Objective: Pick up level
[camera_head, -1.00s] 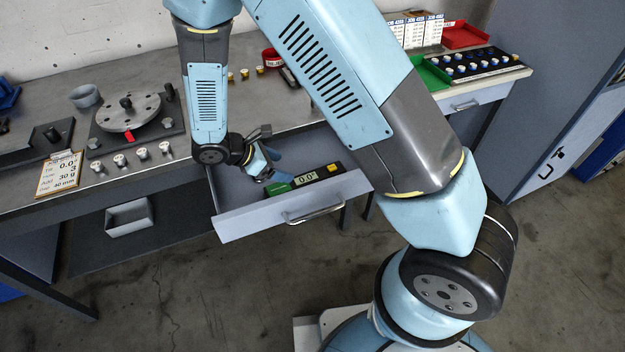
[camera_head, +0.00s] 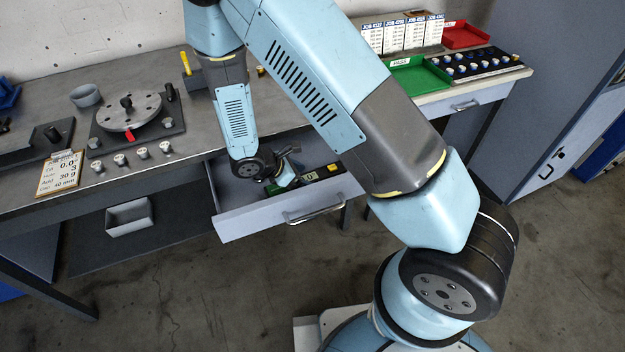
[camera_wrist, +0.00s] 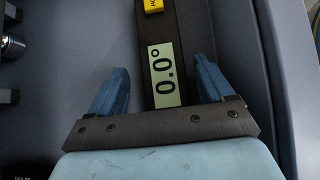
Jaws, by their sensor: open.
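The level (camera_head: 325,171) is a dark bar with a yellow button and a pale display, lying in the open drawer (camera_head: 262,222). In the wrist view the level (camera_wrist: 162,38) runs up the picture, its display (camera_wrist: 164,75) reading 0.0°. My gripper (camera_wrist: 160,85) is open, with one blue finger on each side of the level's display and a visible gap on both sides. In the head view my gripper (camera_head: 287,178) is inside the drawer over the level's left part and hides some of it. I cannot tell how far the fingers reach down.
The drawer walls stand close around my gripper. On the bench (camera_head: 60,97) are a round rotor plate (camera_head: 130,112) on a dark base, several small knobs in front of it and a tilt card (camera_head: 60,172). A green tray (camera_head: 415,77) and a red tray (camera_head: 464,36) stand at the right.

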